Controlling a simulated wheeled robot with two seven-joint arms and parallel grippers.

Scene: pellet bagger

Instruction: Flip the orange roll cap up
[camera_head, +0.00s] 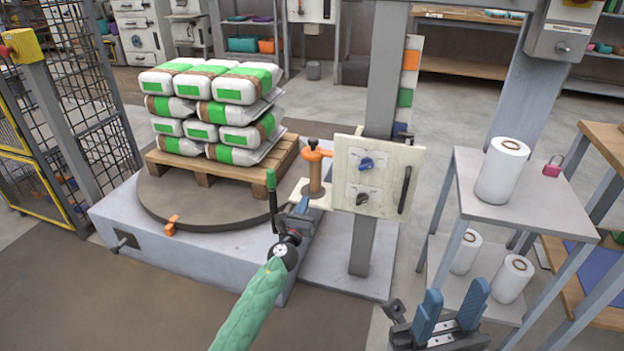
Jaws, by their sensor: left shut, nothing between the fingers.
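The orange roll cap (318,154) sits at the top of a slim brown post or roll core (315,178), with a small dark knob above it. The post stands on a pale plate beside a cream control panel. My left gripper (303,204) is shut and empty, just below and left of the post's foot, apart from the cap. Whether its tips touch the pale plate I cannot tell. My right gripper (450,309) is low at the bottom right, its blue fingers apart and empty, far from the cap.
The cream panel (345,185) with knobs and a black handle stands right of the post, against a grey column (380,90). A green-tipped lever (271,190) rises left of it. Stacked bags (225,110) fill a pallet behind. A shelf with white rolls (502,170) stands right.

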